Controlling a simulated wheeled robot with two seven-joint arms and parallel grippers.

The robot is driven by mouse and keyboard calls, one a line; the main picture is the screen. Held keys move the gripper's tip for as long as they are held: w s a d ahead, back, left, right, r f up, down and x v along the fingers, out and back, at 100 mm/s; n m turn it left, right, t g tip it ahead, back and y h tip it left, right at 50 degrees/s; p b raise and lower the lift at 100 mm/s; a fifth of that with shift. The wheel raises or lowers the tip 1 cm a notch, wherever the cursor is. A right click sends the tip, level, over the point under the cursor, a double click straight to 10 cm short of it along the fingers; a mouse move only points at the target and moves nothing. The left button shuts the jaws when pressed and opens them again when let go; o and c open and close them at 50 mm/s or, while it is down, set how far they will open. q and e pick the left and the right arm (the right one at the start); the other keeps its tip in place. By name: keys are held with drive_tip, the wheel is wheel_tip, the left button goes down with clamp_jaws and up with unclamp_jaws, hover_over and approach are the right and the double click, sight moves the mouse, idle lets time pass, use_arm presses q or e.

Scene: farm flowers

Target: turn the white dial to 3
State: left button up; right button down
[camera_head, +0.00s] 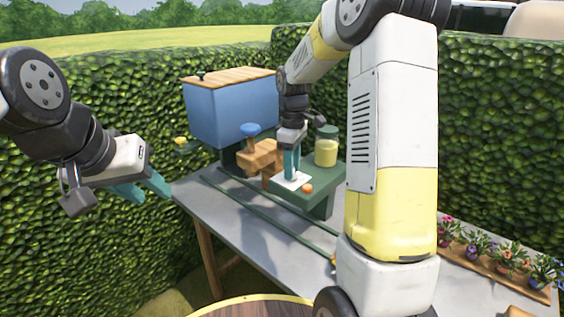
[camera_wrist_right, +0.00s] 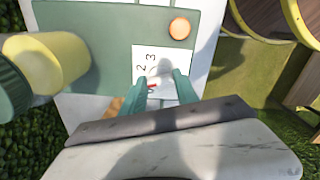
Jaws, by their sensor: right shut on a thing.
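A white card (camera_head: 294,181) with printed digits lies on the green panel; in the right wrist view the card (camera_wrist_right: 146,52) shows a 2 and a 3. My right gripper (camera_head: 291,176) points down at it. In the right wrist view its teal fingers (camera_wrist_right: 165,90) are shut on the white dial (camera_wrist_right: 163,92), one on each side. A small red mark shows beside the left finger. The fingers hide part of the dial and card, and I cannot tell which digit the dial points to. My left gripper (camera_head: 142,189) is open and empty, left of the table.
An orange button (camera_head: 307,188) sits beside the card. A yellow jar with a green lid (camera_head: 326,150) stands behind. A blue box (camera_head: 230,108), a wooden piece with a blue knob (camera_head: 250,130) and potted flowers (camera_head: 478,246) are around. The grey table's (camera_head: 240,222) front left is clear.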

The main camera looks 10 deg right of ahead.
drive_tip(key=m, duration=0.4)
drive_tip(key=shift+r+m, duration=0.1)
drive_tip(key=shift+m, duration=0.3)
drive_tip(key=m, duration=0.3)
drive_tip(key=shift+m, duration=0.3)
drive_tip(key=m, duration=0.3)
drive_tip(key=shift+a+m, duration=0.1)
drive_tip(key=shift+m, duration=2)
drive_tip(key=c, duration=0.9)
unclamp_jaws()
